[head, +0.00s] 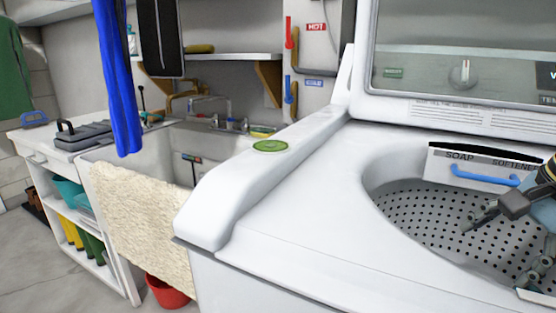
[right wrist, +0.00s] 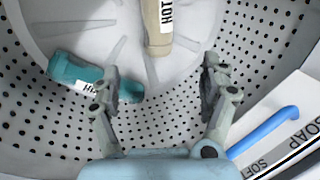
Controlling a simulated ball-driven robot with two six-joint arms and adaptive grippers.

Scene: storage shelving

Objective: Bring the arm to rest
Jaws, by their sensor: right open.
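My right gripper (head: 503,250) is at the right edge of the head view, over the open drum of the white washing machine (head: 290,240). In the right wrist view its two fingers (right wrist: 160,88) are spread apart with nothing between them. Beyond the fingers, in the perforated drum (right wrist: 40,115), lie a teal bottle (right wrist: 88,75) and a beige bottle marked HOT (right wrist: 157,25). The gripper looks apart from both bottles. My left gripper is not in view.
The soap and softener drawer with its blue handle (head: 485,176) is close to the right gripper. A sink with a hanging cream towel (head: 140,220) stands to the left. A red bucket (head: 167,291) is on the floor.

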